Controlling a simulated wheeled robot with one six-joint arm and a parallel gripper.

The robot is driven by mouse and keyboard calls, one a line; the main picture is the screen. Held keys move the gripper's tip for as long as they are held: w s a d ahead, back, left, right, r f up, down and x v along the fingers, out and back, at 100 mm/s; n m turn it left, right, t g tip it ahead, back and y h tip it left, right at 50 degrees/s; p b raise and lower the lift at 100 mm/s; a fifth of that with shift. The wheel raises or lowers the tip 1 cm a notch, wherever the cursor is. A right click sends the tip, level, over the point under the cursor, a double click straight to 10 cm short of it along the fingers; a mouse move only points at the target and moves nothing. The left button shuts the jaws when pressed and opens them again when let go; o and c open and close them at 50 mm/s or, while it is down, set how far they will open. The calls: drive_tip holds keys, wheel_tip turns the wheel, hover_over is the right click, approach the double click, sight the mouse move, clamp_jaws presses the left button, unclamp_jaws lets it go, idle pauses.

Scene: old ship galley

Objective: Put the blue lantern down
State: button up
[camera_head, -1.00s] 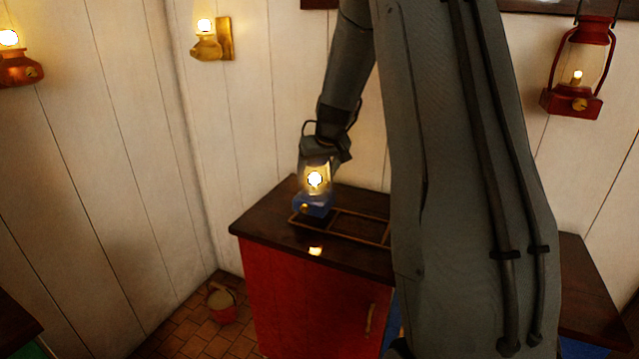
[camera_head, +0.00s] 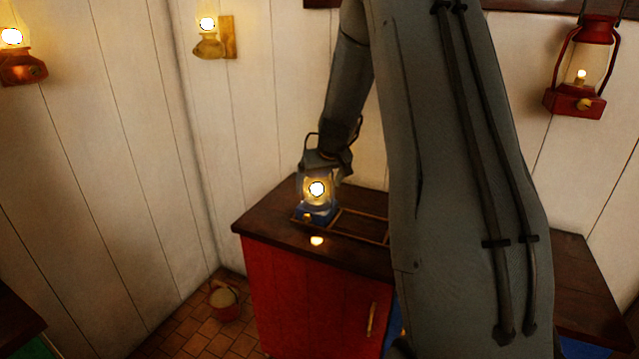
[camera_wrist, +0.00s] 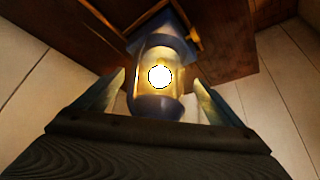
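The blue lantern (camera_head: 317,212) is lit and stands upright at the left end of a low wooden rack (camera_head: 362,238) on the dark counter. In the wrist view the lantern (camera_wrist: 158,107) has its top towards me and its blue base (camera_wrist: 160,30) down at the rack. My gripper (camera_head: 318,172) is above and around the lantern's upper part. In the wrist view my gripper (camera_wrist: 160,78) has its fingers spread, one each side of the lantern, with gaps visible beside the glass. The far side of the base is hidden.
The dark countertop (camera_head: 270,225) tops a red cabinet (camera_head: 300,295); its left front is clear. The rack's right-hand section looks empty. A red lantern (camera_head: 575,100) hangs at right. Lit lamps (camera_head: 208,45) are on the walls. A bucket (camera_head: 224,303) stands on the tiled floor.

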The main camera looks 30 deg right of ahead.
drive_tip(key=shift+s+r, duration=0.15)
drive_tip(key=shift+r, duration=0.35)
drive_tip(key=d+b+v, duration=0.1)
drive_tip(key=b+v, duration=0.1)
drive_tip(key=v, duration=0.9)
drive_tip(key=s+a+f+g, duration=0.1)
drive_tip(key=s+a+f, duration=0.3)
drive_tip(key=s, duration=0.5)
drive_tip(key=s+a+f+n+g, duration=0.1)
drive_tip(key=s+a+f, duration=0.3)
drive_tip(key=s+a, duration=0.5)
drive_tip(key=s+a+f+g, duration=0.3)
drive_tip(key=s+a+f, duration=0.2)
drive_tip(key=s+a, duration=0.2)
drive_tip(key=shift+s+a+y, duration=0.2)
drive_tip(key=shift+s+y, duration=0.2)
drive_tip(key=shift+s, duration=0.7)
